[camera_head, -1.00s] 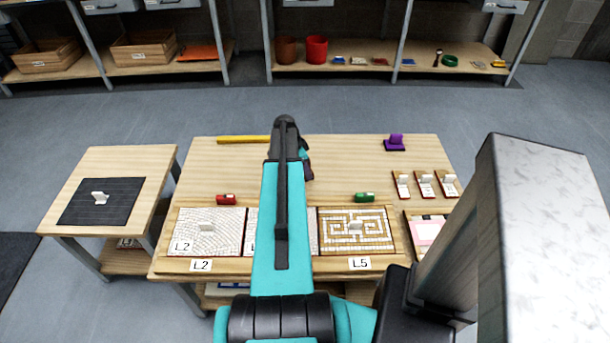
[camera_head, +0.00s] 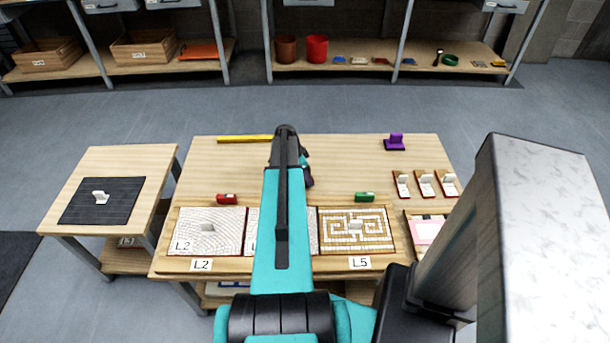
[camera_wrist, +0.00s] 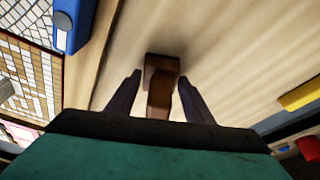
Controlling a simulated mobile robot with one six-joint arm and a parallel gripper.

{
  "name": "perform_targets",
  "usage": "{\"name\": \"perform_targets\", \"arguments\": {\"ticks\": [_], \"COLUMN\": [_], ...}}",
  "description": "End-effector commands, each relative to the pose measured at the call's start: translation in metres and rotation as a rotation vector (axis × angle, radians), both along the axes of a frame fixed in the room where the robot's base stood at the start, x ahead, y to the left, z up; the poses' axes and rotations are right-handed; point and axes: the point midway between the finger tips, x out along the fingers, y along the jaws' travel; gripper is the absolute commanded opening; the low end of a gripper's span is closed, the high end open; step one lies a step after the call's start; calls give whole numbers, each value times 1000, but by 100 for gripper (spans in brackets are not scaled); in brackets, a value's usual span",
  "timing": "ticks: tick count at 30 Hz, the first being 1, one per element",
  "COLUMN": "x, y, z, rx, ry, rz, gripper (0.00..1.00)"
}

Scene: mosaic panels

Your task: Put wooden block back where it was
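A brown wooden block (camera_wrist: 163,66) with an upright grip shows in the wrist view and appears to stand on the pale wooden table top. My gripper (camera_wrist: 159,79) has its two dark fingers spread, one on each side of the block's grip, with a gap visible on both sides. In the head view my arm hides the block and most of the gripper; only a dark bit of the gripper (camera_head: 308,178) shows beside the arm.
The table (camera_head: 230,170) carries patterned panels, including L2 (camera_head: 195,240) and L5 (camera_head: 375,240), a red piece (camera_head: 227,198), a green piece (camera_head: 365,197), a purple piece (camera_head: 395,141) and a yellow bar (camera_head: 245,139). A side table (camera_head: 85,175) with a dark panel stands left.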

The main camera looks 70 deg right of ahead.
Motion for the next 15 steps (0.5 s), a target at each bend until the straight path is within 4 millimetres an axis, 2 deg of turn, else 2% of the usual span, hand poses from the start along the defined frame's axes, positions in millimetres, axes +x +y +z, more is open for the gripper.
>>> {"name": "perform_targets", "arguments": {"ticks": [2,15], "x": [0,0], "y": [0,0], "z": [0,4], "rx": [0,0], "ry": [0,0], "rz": [0,0], "gripper": [61,61]}}
